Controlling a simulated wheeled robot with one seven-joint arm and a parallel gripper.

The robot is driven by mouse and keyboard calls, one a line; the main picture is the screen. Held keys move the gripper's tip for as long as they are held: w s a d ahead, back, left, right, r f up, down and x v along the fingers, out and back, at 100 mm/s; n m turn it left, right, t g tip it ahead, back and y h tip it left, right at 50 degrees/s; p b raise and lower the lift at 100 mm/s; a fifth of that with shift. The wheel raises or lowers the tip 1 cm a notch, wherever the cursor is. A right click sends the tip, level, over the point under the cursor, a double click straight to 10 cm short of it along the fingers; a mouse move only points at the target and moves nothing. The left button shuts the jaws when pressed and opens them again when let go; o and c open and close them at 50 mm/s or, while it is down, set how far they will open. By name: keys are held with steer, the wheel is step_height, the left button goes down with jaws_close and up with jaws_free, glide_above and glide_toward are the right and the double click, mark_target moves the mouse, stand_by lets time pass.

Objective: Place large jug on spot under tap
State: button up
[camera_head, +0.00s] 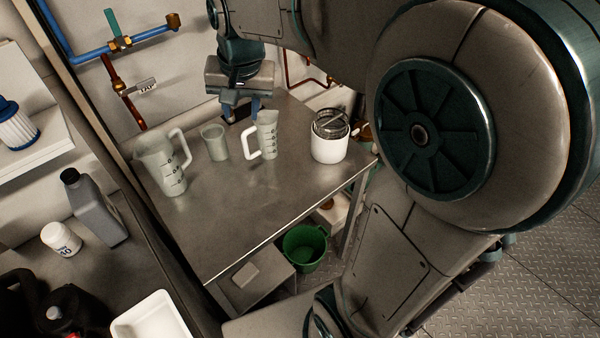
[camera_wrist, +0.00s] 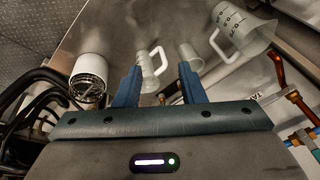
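The large jug (camera_head: 162,165), translucent with dark markings and a handle, stands upright at the left end of the metal table; it also shows at top right in the wrist view (camera_wrist: 243,30). A smaller jug (camera_head: 268,134) and a handleless beaker (camera_head: 214,142) stand to its right. My gripper (camera_head: 238,108) is at the table's back, beyond the smaller jug and apart from the large jug. Its fingers are spread and empty in the wrist view (camera_wrist: 158,86). A copper pipe (camera_head: 128,95) with a TAP label (camera_head: 146,86) runs down the wall behind the large jug. No marked spot is clear.
A white container (camera_head: 329,148) with a metal basket stands right on the table (camera_head: 245,205). The table's front middle is clear. A blue pipe (camera_head: 88,49) with a teal-handled valve is above. A left shelf holds a grey bottle (camera_head: 95,210). A green bucket (camera_head: 305,246) stands below.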

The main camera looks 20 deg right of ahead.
steer(key=s+d+f+n, duration=0.2)
steer(key=s, duration=0.6)
steer(key=s+d+f+n, duration=0.2)
steer(key=s+d+f, duration=0.1)
steer(key=s, duration=0.5)
steer(key=shift+d+t+h, duration=0.3)
steer(key=shift+t+h, duration=0.1)
